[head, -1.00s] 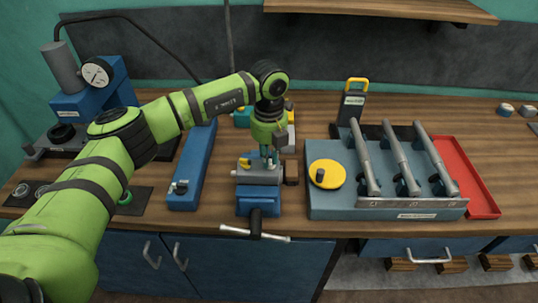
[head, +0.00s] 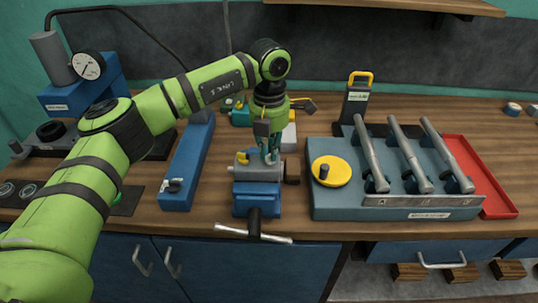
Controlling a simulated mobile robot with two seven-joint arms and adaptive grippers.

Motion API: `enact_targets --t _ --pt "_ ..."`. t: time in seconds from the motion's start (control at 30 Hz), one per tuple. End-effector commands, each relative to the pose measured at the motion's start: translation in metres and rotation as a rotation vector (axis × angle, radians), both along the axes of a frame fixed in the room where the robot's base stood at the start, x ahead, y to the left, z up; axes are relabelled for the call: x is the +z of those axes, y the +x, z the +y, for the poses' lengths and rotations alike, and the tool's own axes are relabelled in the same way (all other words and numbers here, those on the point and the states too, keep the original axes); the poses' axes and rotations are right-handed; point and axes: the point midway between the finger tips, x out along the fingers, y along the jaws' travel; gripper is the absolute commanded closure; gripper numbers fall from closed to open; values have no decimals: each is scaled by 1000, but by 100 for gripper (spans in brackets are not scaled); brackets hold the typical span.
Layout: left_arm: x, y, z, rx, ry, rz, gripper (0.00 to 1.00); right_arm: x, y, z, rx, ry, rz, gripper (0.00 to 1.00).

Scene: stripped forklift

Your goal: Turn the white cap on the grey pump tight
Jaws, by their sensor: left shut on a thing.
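The grey pump (head: 258,173) lies level in the blue vise (head: 256,203) near the front edge of the bench. My left gripper (head: 270,157) points straight down on top of the pump, right of its small yellow part (head: 242,157). Its fingers are shut on the white cap, which they and the gripper body hide almost wholly. How far the cap is seated cannot be seen. My right gripper is not in view.
A blue-grey tool stand (head: 333,206) with a yellow knob (head: 331,171) and several grey handles is to the right, beside a red tray (head: 483,178). A long blue bar (head: 190,165) lies left. The vise handle (head: 253,234) sticks out in front.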

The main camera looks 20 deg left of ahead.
Motion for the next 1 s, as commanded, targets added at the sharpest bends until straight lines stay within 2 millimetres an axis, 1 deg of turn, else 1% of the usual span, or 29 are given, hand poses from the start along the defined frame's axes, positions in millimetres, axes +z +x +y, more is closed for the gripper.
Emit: enact_targets --t 0.03,0.4,0.7,1.0 --pt "-2 1 0 -43 -1 -3 100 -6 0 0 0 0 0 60" --pt "0 2 -1 -395 0 -4 100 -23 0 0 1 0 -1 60" --pt "0 2 -2 -670 0 -3 100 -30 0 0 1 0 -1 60" --pt "1 3 -3 -879 1 -4 100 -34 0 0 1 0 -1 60"
